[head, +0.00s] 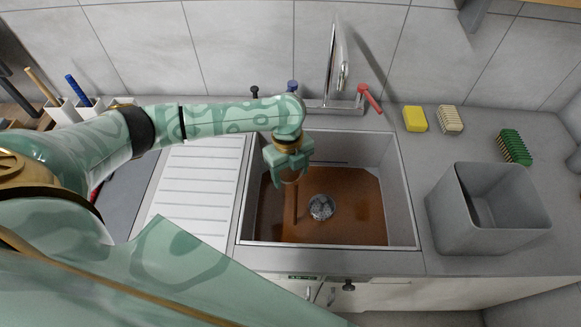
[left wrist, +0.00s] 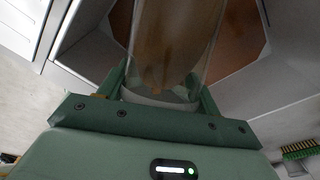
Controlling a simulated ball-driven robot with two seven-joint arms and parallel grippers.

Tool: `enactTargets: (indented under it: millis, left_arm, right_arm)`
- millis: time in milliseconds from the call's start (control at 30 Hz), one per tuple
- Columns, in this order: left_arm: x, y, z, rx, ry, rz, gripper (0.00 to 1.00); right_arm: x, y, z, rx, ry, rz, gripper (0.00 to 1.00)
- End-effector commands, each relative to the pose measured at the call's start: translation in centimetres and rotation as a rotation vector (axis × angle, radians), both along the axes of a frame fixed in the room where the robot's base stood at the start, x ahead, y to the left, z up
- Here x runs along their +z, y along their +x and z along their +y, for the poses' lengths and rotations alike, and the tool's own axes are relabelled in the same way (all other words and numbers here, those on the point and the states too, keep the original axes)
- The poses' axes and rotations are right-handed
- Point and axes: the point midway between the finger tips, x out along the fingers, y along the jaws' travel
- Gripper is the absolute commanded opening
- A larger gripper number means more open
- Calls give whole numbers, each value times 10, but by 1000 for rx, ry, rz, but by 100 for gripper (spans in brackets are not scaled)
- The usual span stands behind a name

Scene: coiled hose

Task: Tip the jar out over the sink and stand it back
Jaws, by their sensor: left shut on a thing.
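My left gripper (head: 289,165) is over the left part of the sink (head: 402,190), pointing down. It is shut on a clear glass jar (left wrist: 172,45), which shows between the fingers in the left wrist view with brown behind or inside it. In the head view the jar is mostly hidden by the gripper. A narrow brown streak (head: 290,208) runs down below the gripper; I cannot tell if it is liquid. The sink floor (head: 350,205) is brown around a round metal drain (head: 321,207). My right gripper is not in view.
A chrome tap (head: 336,65) with a red lever (head: 370,97) stands behind the sink. A ribbed drainboard (head: 195,190) is to the left.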

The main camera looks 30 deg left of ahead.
Motion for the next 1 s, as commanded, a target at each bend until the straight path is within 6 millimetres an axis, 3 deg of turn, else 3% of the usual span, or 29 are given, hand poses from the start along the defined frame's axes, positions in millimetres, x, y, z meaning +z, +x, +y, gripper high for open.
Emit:
enactTargets:
  millis: [167, 300, 1000]
  left_arm:
    - [-13, 0, -2, -4, 114, -70, 9]
    - [-13, -1, -3, -1, 177, -103, 9]
    - [-40, -4, -9, 0, 494, -282, 9]
  right_arm:
    - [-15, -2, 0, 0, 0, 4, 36]
    - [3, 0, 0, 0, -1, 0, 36]
    - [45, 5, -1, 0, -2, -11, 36]
